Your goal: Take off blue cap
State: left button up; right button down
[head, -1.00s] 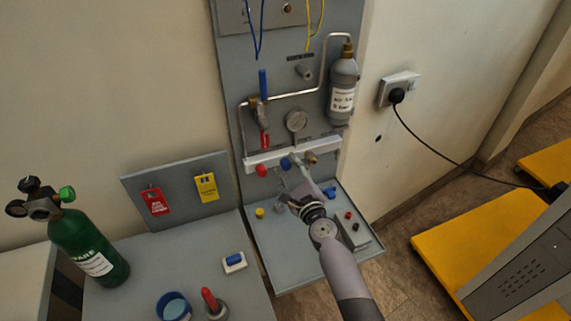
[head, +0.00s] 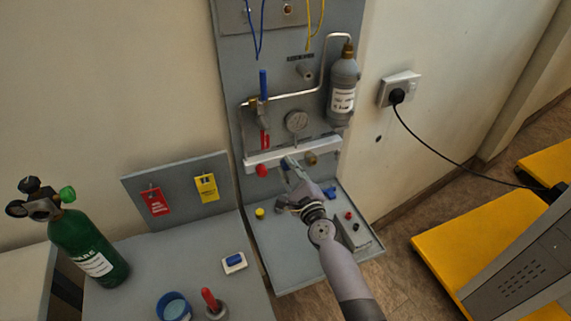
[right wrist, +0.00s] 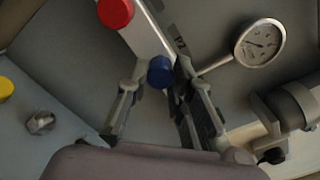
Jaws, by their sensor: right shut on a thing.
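The blue cap (right wrist: 161,72) shows in the right wrist view, on or close against the white bar (right wrist: 150,40). In the head view the bar (head: 270,159) is on the grey panel, and the cap is mostly hidden by my right gripper (head: 290,167). My right gripper (right wrist: 158,88) is shut on the blue cap, with one finger on each side of it. My left gripper is not in view.
A pressure gauge (head: 297,121) is above the bar. The grey shelf below (head: 272,258) carries a yellow cap (head: 260,212) and other small parts. A green cylinder (head: 88,250) and a blue-rimmed cup (head: 173,307) are on the left.

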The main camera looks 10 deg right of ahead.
jog(key=shift+n, duration=0.5)
jog(key=n, duration=0.3)
jog(key=shift+n, duration=0.4)
jog(key=shift+r+n+p, duration=0.1)
jog(key=shift+n+p, duration=0.35)
jog(key=shift+n, duration=1.05)
jog(key=shift+n+p, duration=0.5)
jog(key=shift+n, duration=1.3)
